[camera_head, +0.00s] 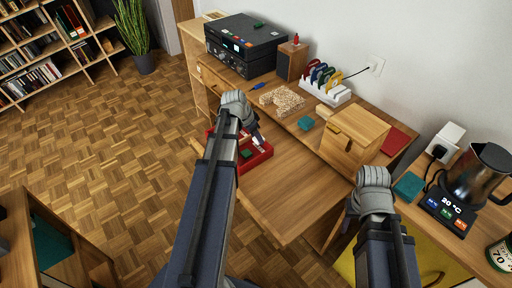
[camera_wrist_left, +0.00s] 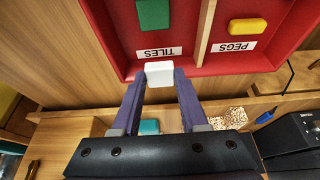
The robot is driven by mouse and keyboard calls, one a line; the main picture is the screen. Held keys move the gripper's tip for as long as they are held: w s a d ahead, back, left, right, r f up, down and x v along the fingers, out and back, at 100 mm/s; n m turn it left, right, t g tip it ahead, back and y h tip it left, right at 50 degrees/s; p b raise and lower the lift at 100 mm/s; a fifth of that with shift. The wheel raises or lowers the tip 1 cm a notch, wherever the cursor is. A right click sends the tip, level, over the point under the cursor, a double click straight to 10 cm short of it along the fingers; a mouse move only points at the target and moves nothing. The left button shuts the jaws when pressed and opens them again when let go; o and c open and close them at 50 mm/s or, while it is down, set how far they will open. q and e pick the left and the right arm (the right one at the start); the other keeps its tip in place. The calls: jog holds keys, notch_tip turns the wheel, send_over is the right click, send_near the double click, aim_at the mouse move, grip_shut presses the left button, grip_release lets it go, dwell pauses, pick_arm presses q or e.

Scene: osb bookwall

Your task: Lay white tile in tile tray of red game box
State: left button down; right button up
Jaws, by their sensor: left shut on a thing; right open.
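The red game box (camera_head: 264,156) lies on the lower wooden surface, partly hidden by my left arm. In the left wrist view its red edge (camera_wrist_left: 200,67) borders a tile tray labelled TILES, which holds a green tile (camera_wrist_left: 153,14), and a section labelled PEGS, which holds a yellow peg (camera_wrist_left: 248,25). My left gripper (camera_head: 256,138) is shut on the white tile (camera_wrist_left: 159,73), held between its fingertips. In that view the tile overlaps the box's edge beside the TILES label; its height above the box is unclear. My right gripper (camera_head: 350,214) is open, away from the box, its fingers partly hidden.
A wooden box (camera_head: 353,135), a teal block (camera_head: 306,123), a cork-like piece (camera_head: 282,101) and a white rack (camera_head: 325,92) stand on the desk behind. A kettle (camera_head: 478,175) stands at right. The lower wooden surface (camera_head: 290,190) is clear in front of the red box.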

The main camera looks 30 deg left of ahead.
aim_at(255, 141)
pick_arm(q)
jog(key=shift+f+b, duration=1.95)
jog(key=shift+b, duration=0.05)
jog(key=shift+c, duration=2.2)
grip_release()
jog(key=shift+r, duration=0.1)
jog(key=p+v, duration=1.1)
jog(key=v, duration=0.1)
jog(key=shift+d, duration=0.1)
